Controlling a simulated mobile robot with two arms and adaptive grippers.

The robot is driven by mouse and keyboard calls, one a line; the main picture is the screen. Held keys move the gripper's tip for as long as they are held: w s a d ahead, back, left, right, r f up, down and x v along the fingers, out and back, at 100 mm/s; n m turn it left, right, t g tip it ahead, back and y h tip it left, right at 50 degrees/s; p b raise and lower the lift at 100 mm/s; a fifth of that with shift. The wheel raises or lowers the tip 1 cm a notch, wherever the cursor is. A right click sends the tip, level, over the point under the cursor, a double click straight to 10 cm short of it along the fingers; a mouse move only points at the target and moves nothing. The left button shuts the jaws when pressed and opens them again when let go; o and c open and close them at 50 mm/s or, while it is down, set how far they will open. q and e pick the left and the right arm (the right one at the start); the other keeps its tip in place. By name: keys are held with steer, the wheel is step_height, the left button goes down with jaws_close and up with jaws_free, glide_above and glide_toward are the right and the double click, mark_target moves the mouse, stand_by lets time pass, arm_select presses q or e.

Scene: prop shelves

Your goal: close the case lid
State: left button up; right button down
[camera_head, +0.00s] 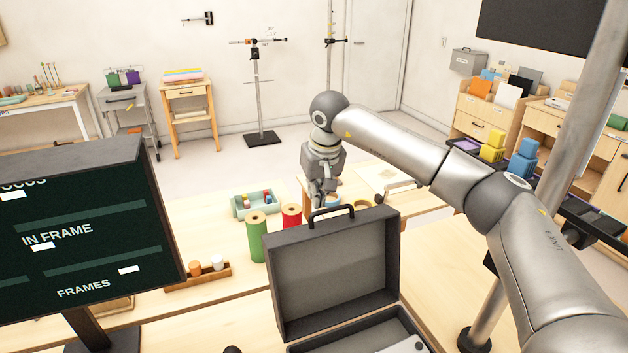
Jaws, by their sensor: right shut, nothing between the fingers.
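The dark grey case (362,340) sits on the light wooden table at the bottom centre, cut off by the lower edge of the view. Its lid (333,270) stands open and upright, with a black handle (331,213) on its top edge. My right gripper (318,203) points down just behind the lid, near the handle, and is shut and empty. The lid hides part of what is behind it, and I cannot tell whether the fingertips touch it. My left gripper is not in view.
A green roll (257,238) and a red roll (291,217) stand behind the lid on the left. A small wooden rack (198,277) lies further left. A dark screen (85,230) blocks the left side. A metal post (580,120) rises on the right.

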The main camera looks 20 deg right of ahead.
steer(key=shift+s, duration=0.6)
steer(key=shift+s, duration=0.1)
